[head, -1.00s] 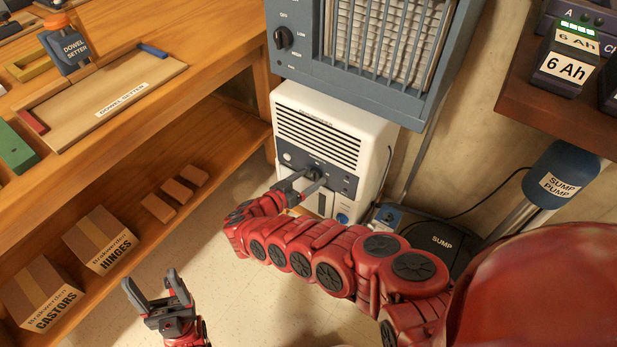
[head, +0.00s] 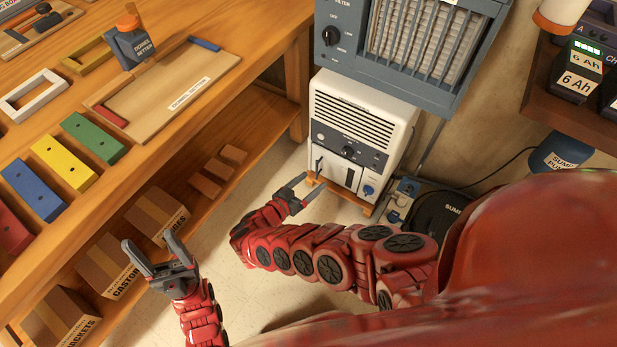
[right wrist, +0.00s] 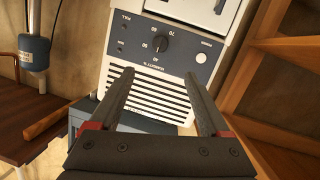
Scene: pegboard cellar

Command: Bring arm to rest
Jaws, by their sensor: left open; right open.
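My right gripper (head: 299,193) is open and empty, at the end of the red arm that reaches across from the right. It is in front of the lower part of the white dehumidifier (head: 398,107), apart from it as far as I can tell. In the right wrist view its two dark fingers (right wrist: 162,100) are spread, with the dehumidifier's dial (right wrist: 160,43) and vent slats beyond them. My left gripper (head: 158,257) is open and empty, fingers pointing up, beside the bench's lower shelf.
The wooden bench (head: 235,101) holds a dowel setter (head: 134,44), its tray and coloured blocks. Boxes stand on its lower shelf. A blue-grey filter unit (head: 440,50) is above the dehumidifier. The sump pump gear (head: 440,212) is at right. Pale floor (head: 225,235) lies between.

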